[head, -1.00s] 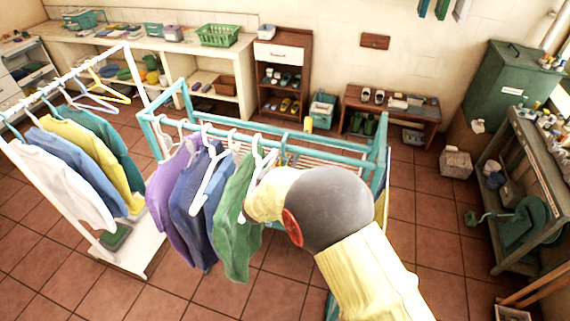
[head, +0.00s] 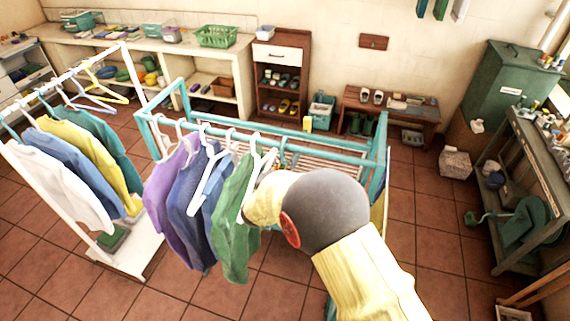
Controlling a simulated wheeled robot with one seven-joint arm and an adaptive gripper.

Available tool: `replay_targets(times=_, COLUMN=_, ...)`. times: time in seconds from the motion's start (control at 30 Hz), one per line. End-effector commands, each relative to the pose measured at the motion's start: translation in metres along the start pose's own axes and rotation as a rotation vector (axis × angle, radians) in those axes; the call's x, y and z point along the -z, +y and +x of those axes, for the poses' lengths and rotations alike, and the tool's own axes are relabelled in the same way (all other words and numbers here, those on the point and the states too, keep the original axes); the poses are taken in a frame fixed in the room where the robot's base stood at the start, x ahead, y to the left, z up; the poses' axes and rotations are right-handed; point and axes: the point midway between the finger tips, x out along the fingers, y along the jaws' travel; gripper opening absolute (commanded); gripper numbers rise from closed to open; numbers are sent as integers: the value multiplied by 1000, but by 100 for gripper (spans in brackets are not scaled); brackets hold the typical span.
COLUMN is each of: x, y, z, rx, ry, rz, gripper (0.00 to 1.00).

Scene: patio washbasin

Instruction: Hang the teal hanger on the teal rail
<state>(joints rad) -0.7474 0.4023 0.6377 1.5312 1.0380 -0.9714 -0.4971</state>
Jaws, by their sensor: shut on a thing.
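The teal rail (head: 335,146) is the front top bar of a teal rack. Purple (head: 170,180), dark blue (head: 192,210) and green (head: 238,222) garments hang on it at the left, with pale hangers (head: 212,180) among them. I cannot tell whether the hook rests on the rail.
A white rack (head: 135,110) with several garments and bare hangers stands at the left. The rail is free to the right of my gripper. A wooden shelf (head: 278,52), a low bench (head: 408,110) and a side table (head: 530,150) stand beyond the teal rack.

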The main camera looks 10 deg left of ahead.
Motion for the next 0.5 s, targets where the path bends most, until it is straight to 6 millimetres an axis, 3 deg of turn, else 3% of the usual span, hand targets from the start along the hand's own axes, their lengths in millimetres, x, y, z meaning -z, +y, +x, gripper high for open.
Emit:
replay_targets(times=0.4, x=-4, y=0, z=1, rx=0, ry=1, rz=0, gripper=0)
replay_targets(times=0.43, x=-4, y=0, z=1, rx=0, ry=1, rz=1, gripper=12)
replay_targets(times=0.5, x=-4, y=0, z=1, rx=0, ry=1, rz=1, gripper=16)
